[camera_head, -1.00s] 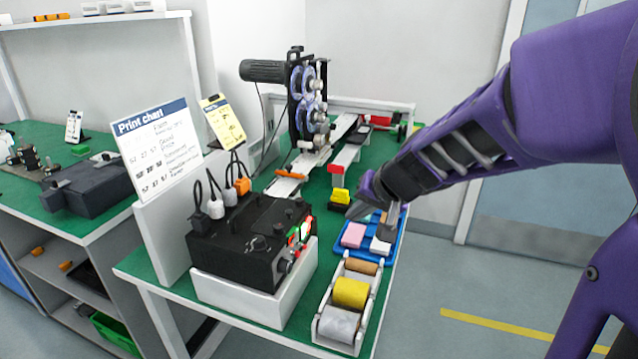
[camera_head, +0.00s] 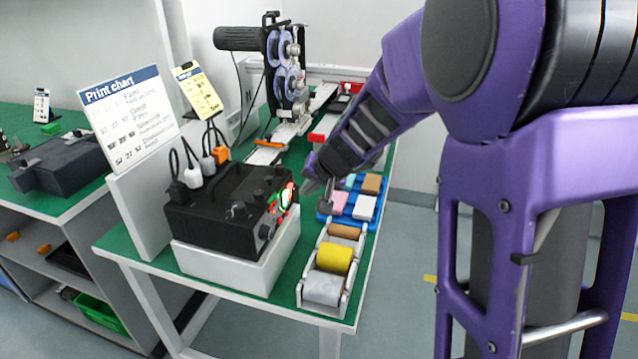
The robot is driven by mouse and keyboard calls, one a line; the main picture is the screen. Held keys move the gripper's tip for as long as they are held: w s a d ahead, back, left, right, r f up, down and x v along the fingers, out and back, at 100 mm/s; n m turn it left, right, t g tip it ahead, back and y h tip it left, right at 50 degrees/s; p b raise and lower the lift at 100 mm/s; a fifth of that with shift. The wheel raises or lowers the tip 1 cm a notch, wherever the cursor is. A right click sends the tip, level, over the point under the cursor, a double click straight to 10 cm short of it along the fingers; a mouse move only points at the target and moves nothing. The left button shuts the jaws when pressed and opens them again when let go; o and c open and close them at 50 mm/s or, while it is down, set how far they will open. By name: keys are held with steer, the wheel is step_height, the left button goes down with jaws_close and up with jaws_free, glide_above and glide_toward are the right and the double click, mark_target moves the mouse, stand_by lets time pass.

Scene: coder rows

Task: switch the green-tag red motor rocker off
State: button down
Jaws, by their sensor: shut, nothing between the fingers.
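The black control box (camera_head: 228,207) sits on a white stand (camera_head: 245,262) on the green table. Its right-hand face carries lit red and green switches (camera_head: 283,200) and some knobs. The tags are too small to tell apart, and I cannot tell which rocker is on or off. My gripper (camera_head: 308,188) is shut and empty, just right of the switches near the box's upper right edge. I cannot tell whether it touches the box. My gripper and forearm hide part of the table behind it.
A roller tray with a yellow roll (camera_head: 333,258) stands right of the box. A blue tray (camera_head: 347,213) with several coloured blocks lies behind it. A print chart (camera_head: 122,119) stands at the left, and a machine with reels (camera_head: 285,70) stands at the back.

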steer(key=shift+w+a+r, duration=0.1)
steer(key=shift+w+a, duration=0.2)
steer(key=shift+a, duration=0.4)
steer(key=r+p, duration=0.1)
steer(key=p, duration=0.4)
steer(key=shift+w+a+g+h, duration=0.1)
steer(key=shift+a+g+h, duration=0.2)
steer(key=shift+f+b, duration=0.35)
steer(key=shift+f, duration=0.05)
steer(key=shift+r, duration=0.1)
steer(key=shift+r+p, duration=0.65)
steer(key=shift+r, duration=0.05)
